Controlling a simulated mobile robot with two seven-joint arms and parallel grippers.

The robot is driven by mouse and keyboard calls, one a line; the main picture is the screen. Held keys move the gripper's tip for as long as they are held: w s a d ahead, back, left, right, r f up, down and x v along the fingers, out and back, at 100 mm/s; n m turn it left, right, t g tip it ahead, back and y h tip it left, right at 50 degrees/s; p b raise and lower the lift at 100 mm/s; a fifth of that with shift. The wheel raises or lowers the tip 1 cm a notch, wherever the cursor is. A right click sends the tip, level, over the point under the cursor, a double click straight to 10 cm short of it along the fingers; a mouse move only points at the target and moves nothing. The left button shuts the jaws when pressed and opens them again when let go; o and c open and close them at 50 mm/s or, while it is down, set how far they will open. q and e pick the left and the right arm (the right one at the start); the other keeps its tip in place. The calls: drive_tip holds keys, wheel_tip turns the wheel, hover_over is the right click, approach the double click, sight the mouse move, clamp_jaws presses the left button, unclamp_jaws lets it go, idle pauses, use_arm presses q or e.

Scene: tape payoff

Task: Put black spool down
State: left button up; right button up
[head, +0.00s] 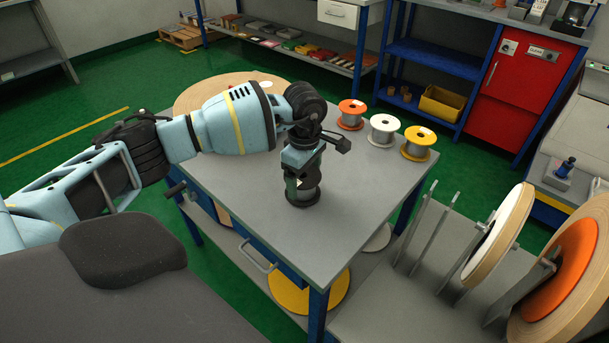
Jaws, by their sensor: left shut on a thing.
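My left arm reaches in from the left over the grey table (340,225). My left gripper (301,170) points down and is shut on the black spool (303,192). The spool is upright near the middle of the table, its lower flange at or just above the surface; I cannot tell whether it touches. The gripper hides part of its upper side. My right gripper is not in view.
An orange spool (351,114), a white spool (383,130) and a yellow spool (418,144) stand along the table's back right edge. A large wooden disc (205,95) lies behind my arm. Large reels (575,265) stand in a rack at right. The tabletop's front is clear.

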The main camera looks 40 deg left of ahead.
use_arm(q)
drive_tip(key=shift+f, duration=0.1)
drive_tip(key=o, duration=1.2)
wheel_tip(320, 180, up, 12)
drive_tip(key=shift+r, duration=0.15)
